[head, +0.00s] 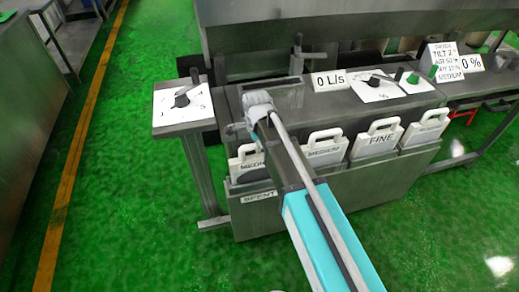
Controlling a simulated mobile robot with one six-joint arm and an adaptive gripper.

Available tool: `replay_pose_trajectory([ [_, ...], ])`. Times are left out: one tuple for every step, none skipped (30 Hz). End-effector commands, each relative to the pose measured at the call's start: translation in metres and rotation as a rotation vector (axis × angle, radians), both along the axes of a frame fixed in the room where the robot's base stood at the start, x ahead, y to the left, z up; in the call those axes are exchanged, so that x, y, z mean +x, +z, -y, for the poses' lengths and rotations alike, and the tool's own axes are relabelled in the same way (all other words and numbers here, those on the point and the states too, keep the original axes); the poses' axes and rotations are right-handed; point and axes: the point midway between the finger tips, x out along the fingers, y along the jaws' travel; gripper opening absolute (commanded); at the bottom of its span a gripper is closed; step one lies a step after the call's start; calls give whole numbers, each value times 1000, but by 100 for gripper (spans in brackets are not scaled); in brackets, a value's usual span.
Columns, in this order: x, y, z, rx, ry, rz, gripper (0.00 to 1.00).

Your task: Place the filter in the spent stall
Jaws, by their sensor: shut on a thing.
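A white filter (247,163) marked "MEDI…" is upright at the left end of the front rack, above the label "SPENT" (260,197). Its right side is partly covered by my arm. My gripper (238,132) is at the top of this filter, by its handle, and is shut on it. The fingertips are small and partly hidden. The spent stall (249,182) is the leftmost place in the rack. The filter's lower part is at the stall's front edge, and I cannot tell whether it rests on the bottom.
Other handled filters stand to the right: one marked "MEDIUM" (323,152), one marked "FINE" (377,140) and another (425,129). A dial panel (170,103) stands at the left. An open slot (276,97) lies behind my gripper. The green floor in front is clear.

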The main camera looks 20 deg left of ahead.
Motion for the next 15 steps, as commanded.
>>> replay_pose_trajectory([
  [0, -2, 0, 0, 0, 0, 0],
  [0, -2, 0, 0, 0, 0, 0],
  [0, -2, 0, 0, 0, 0, 0],
  [0, -2, 0, 0, 0, 0, 0],
  [0, -1, 0, 0, 0, 0, 0],
  [0, -1, 0, 0, 0, 0, 0],
  [0, -1, 0, 0, 0, 0, 0],
  [0, -1, 0, 0, 0, 0, 0],
  [0, -1, 0, 0, 0, 0, 0],
  [0, -1, 0, 0, 0, 0, 0],
  [0, -1, 0, 0, 0, 0, 0],
  [0, -2, 0, 0, 0, 0, 0],
  [0, -3, 0, 0, 0, 0, 0],
  [0, -4, 0, 0, 0, 0, 0],
  [0, -5, 0, 0, 0, 0, 0],
])
